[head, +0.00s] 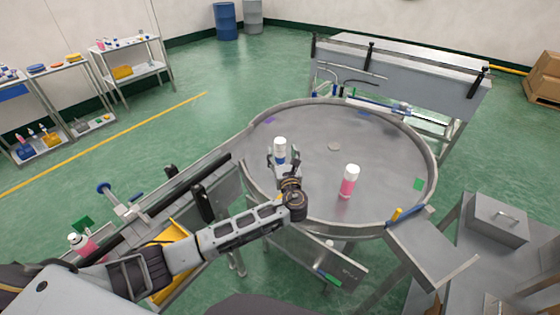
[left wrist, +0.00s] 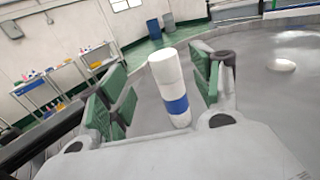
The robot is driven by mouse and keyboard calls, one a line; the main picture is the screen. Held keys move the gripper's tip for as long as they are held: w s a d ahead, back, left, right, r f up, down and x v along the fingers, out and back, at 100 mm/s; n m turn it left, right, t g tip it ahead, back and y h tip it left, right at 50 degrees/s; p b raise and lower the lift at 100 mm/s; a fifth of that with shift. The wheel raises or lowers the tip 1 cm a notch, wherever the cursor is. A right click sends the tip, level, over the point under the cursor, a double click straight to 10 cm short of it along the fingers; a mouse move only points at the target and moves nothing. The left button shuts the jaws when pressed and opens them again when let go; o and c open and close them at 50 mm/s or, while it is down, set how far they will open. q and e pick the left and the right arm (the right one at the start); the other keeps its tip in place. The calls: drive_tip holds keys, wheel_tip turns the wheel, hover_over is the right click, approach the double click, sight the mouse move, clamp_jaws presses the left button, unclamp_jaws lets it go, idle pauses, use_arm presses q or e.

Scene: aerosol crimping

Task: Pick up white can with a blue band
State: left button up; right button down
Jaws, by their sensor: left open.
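The white can with a blue band (head: 280,147) stands on the round grey table (head: 310,125), left of its middle. My left gripper (head: 279,162) is at the can, with its fingers open. In the left wrist view the can (left wrist: 170,85) stands upright between the two green-padded fingers of my left gripper (left wrist: 160,95). Gaps show between the can and both finger pads. The can's lower part is partly hidden by the gripper body in the head view. My right gripper is not in view.
A pink can with a white top (head: 349,181) stands on the table, right of my left gripper. A small pale disc (head: 334,147) lies near the table's middle. A raised metal rim surrounds the table. The rear and right of the tabletop are mostly clear.

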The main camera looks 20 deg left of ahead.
sight(281, 146)
use_arm(q)
drive_tip(key=shift+b+x, duration=0.3)
drive_tip(key=shift+x, duration=0.65)
drive_tip(key=shift+w+a, duration=0.15)
drive_tip(key=shift+w, duration=0.15)
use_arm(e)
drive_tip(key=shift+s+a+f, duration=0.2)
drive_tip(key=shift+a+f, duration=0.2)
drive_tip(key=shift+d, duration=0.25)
use_arm(q)
drive_tip(key=shift+w+a+f+b, duration=0.1)
drive_tip(key=shift+w+b, duration=0.2)
drive_tip(key=shift+b, duration=0.1)
drive_tip(key=shift+w+a+f+b, duration=0.1)
drive_tip(key=shift+w+a+b, duration=0.05)
drive_tip(key=shift+w+b, duration=0.35)
drive_tip(key=shift+w+a+f+b, duration=0.15)
drive_tip(key=shift+w+b, duration=0.35)
drive_tip(key=shift+b+x, duration=0.55)
drive_tip(key=shift+x, duration=0.2)
drive_tip(key=shift+w+a, duration=0.2)
drive_tip(key=shift+w, duration=0.25)
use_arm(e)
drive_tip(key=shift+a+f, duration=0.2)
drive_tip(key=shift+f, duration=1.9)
use_arm(q)
drive_tip(key=shift+r, duration=0.1)
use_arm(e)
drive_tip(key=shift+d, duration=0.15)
